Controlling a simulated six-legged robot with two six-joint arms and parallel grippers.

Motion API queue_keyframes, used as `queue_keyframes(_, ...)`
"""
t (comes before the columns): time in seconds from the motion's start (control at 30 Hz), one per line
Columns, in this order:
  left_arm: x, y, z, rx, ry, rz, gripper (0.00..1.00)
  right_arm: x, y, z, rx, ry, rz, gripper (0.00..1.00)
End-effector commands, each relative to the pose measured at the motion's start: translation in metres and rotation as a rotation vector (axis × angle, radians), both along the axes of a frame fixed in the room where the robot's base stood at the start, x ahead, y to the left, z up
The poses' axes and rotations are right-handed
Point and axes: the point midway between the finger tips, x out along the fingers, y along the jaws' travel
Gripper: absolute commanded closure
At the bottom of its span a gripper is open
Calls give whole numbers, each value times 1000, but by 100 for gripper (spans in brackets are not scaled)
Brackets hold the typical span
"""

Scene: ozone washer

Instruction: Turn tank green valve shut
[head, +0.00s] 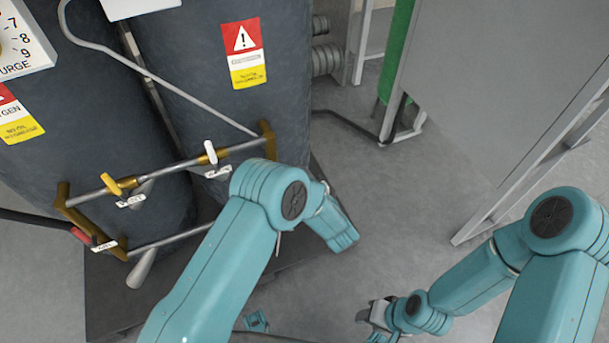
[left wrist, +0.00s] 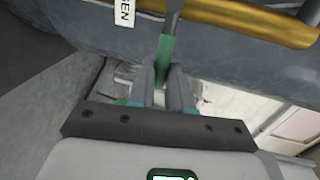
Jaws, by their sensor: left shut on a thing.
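The green valve handle (left wrist: 166,48) shows in the left wrist view, below a brass-coloured pipe (left wrist: 245,18) and beside a white tag (left wrist: 125,12) with partly cut lettering. My left gripper (left wrist: 164,78) is shut on this handle, with its fingers on either side of it. In the head view my left arm covers the left gripper and the green valve. My right gripper (head: 374,312) is low in the head view, above the floor and away from the tanks; its finger opening is not clear.
Dark tanks (head: 190,75) stand at left with a pipe frame carrying a yellow valve (head: 118,186), a white valve (head: 211,152) and a red valve (head: 82,235). A grey cabinet (head: 500,80) on a metal frame stands at right. Grey floor (head: 400,190) is open between them.

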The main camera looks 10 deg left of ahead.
Motion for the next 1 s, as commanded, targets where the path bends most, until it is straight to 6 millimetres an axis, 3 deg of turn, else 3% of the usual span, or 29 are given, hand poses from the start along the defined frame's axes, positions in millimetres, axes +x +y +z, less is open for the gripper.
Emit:
queue_keyframes(0.3,1,1,1,1,-3,1,100,0,0,0,0,0,0,57)
queue_keyframes(0.33,1,1,1,1,-3,2,71,0,0,0,0,0,0,57)
queue_keyframes(0.4,1,1,1,1,-3,2,55,0,0,0,0,0,0,57)
queue_keyframes(1.0,-2,2,3,1,1,0,55,0,0,4,0,0,0,57)
